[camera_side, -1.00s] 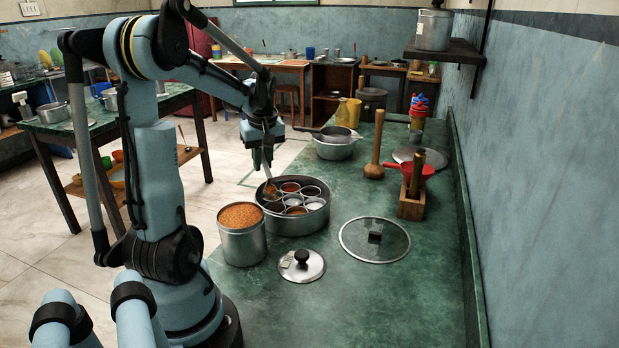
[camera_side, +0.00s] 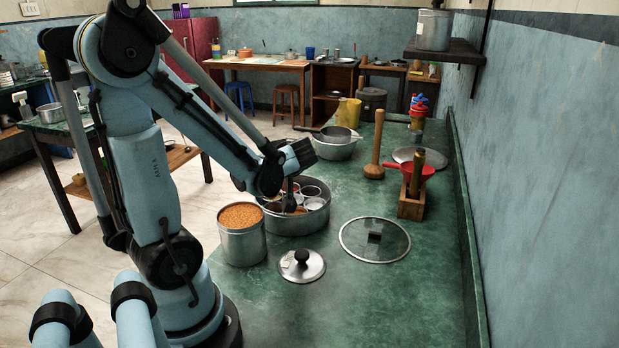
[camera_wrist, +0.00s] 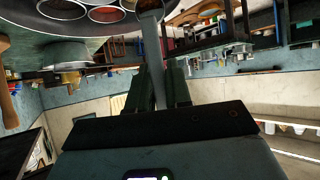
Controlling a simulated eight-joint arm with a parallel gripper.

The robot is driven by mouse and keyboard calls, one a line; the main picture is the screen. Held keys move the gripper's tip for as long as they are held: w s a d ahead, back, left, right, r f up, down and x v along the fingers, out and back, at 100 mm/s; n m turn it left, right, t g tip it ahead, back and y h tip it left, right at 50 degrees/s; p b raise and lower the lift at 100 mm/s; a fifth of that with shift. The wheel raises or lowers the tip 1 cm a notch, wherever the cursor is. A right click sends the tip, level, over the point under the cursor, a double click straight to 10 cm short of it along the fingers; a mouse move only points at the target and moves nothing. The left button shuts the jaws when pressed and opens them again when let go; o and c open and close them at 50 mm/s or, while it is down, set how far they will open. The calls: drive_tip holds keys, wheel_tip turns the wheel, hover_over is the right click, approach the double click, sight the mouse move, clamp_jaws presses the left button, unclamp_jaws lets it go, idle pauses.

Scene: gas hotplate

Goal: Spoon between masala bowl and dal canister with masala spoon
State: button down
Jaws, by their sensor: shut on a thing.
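The masala bowl (camera_side: 297,224), a round steel box with several small spice cups, stands on the green counter. The dal canister (camera_side: 242,243), a steel cylinder full of orange dal, stands beside it at the front left. My gripper (camera_side: 291,194) is over the masala bowl, with my wrist hiding part of the cups. In the wrist view my gripper (camera_wrist: 161,72) is shut on the handle of the masala spoon (camera_wrist: 152,48). The spoon's far end reaches the top of that view, beside the masala bowl's cups (camera_wrist: 104,14). Whether the spoon touches spice is unclear.
A knobbed steel lid (camera_side: 302,266) and a glass lid (camera_side: 375,240) lie in front and to the right. A wooden masher (camera_side: 375,150), a red strainer (camera_side: 418,170) and a steel basin (camera_side: 337,150) stand behind. The front right counter is clear.

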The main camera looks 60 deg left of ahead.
drive_tip(key=shift+d+f+y, duration=0.2)
drive_tip(key=shift+d+y, duration=0.4)
drive_tip(key=shift+y, duration=0.15)
drive_tip(key=shift+d+f+y, duration=0.2)
drive_tip(key=shift+d+y, duration=0.4)
drive_tip(key=shift+y, duration=0.15)
drive_tip(key=shift+a, duration=0.15)
idle(1.1)
drive_tip(key=a+h, duration=0.1)
drive_tip(key=h, duration=0.1)
drive_tip(key=a+r+h, duration=0.1)
drive_tip(key=a+h, duration=0.1)
drive_tip(key=shift+s+a+r, duration=0.1)
drive_tip(key=shift+s+a, duration=0.05)
drive_tip(key=a+f+h, duration=0.3)
drive_tip(key=a+h, duration=0.5)
drive_tip(key=h, duration=0.7)
drive_tip(key=shift+a+f, duration=0.2)
drive_tip(key=shift+a, duration=0.1)
